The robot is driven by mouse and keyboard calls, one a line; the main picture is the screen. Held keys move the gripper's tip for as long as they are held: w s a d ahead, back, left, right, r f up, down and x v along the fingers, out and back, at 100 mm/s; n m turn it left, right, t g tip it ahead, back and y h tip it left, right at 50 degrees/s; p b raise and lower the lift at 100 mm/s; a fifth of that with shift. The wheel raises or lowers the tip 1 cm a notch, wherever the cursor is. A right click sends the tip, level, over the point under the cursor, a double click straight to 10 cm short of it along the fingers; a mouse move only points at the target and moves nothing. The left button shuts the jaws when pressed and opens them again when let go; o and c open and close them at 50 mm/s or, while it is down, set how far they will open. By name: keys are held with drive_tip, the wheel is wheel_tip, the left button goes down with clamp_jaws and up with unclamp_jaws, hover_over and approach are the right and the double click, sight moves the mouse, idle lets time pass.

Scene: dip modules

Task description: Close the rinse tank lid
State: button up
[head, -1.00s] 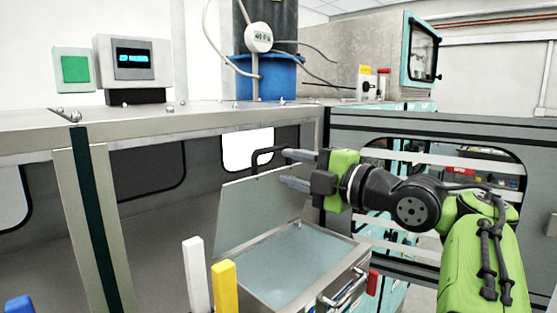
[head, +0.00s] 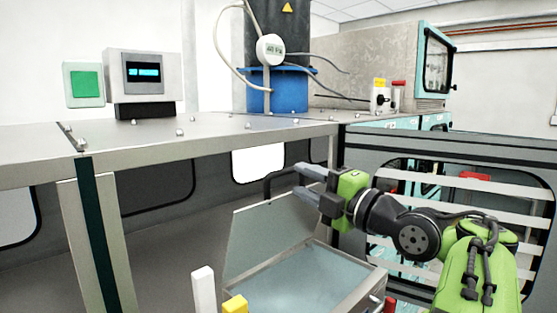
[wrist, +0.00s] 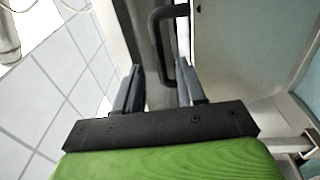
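The rinse tank (head: 345,291) is an open metal box with pale blue liquid, low in the middle of the head view. Its lid (head: 270,238) is a grey panel standing raised and leaning back from the tank's left rear edge. A black bar handle (head: 268,186) is on the lid's top edge; the wrist view also shows the handle (wrist: 157,35). My gripper (head: 303,181) is at the handle's right end, its fingers pointing left. In the wrist view the fingers are apart, with the handle ahead near the right finger. I cannot tell if they touch.
A metal shelf (head: 220,138) runs above the tank, close over my gripper. A dark frame with a window stands behind my arm at right.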

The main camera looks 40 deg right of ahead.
sight(287, 174)
drive_tip(key=shift+w+a+r+p, duration=0.1)
drive_tip(key=shift+w+r+p, duration=0.1)
drive_tip(key=shift+w+p, duration=0.5)
drive_tip(key=shift+w+r+p, duration=0.15)
drive_tip(key=shift+w+p, duration=0.4)
drive_tip(key=shift+p, duration=0.15)
drive_tip(key=w+p, duration=0.2)
drive_tip(key=w, duration=0.3)
drive_tip(key=shift+w+r, duration=0.15)
drive_tip(key=shift+w, duration=0.1)
clamp_jaws()
